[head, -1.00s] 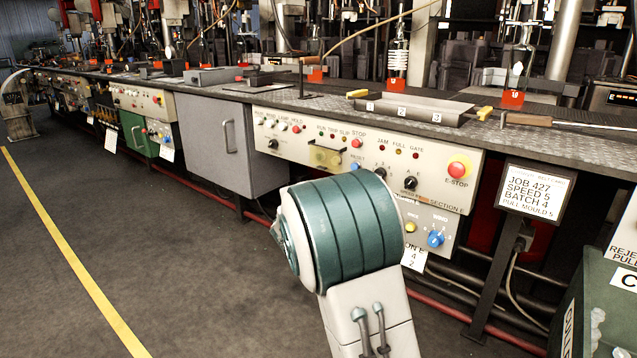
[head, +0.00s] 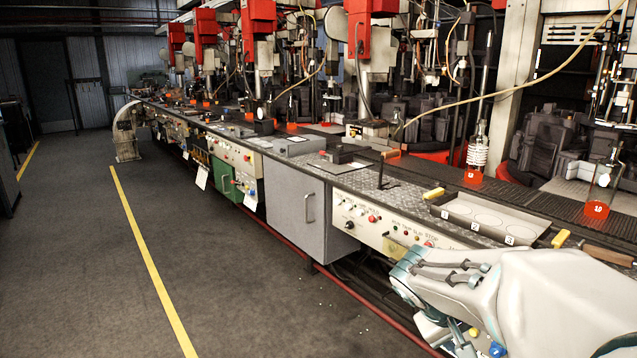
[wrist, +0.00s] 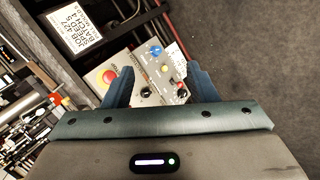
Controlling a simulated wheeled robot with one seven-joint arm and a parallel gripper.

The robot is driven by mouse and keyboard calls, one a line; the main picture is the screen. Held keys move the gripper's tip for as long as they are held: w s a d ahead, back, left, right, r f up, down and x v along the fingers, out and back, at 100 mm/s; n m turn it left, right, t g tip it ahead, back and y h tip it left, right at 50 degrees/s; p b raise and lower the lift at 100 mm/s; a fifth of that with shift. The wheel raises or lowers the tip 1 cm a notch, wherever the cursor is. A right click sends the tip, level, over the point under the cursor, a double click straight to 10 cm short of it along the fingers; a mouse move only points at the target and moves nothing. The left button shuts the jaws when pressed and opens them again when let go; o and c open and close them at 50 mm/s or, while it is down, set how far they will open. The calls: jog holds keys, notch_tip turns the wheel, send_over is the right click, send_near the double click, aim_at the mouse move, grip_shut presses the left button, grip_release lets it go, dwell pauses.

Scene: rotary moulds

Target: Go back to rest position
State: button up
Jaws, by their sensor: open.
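My gripper (wrist: 161,68) is open, with its two dark blue fingers spread apart and nothing between them in the wrist view. It faces the control panel, where a red E-stop button (wrist: 109,76), a black knob (wrist: 147,92) and a blue knob (wrist: 155,51) show beyond the fingers. In the head view my arm reaches across the lower right, in front of the cream control panel (head: 372,225) and hides much of it. I cannot make out my fingertips there.
A long bench (head: 345,180) runs from the back left to the right, with a grey cabinet (head: 294,205) under it. A tray with numbered discs (head: 490,213) and a bottle (head: 477,155) sit on or behind it. Open floor with a yellow line (head: 150,260) lies left.

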jog(key=s+a+r+m+y+p, duration=0.1)
jog(key=s+a+r+y+p, duration=0.6)
jog(key=s+a+r+p, duration=0.4)
jog(key=r+p, duration=0.2)
jog(key=shift+s+m+p, duration=0.3)
jog(key=shift+s, duration=0.1)
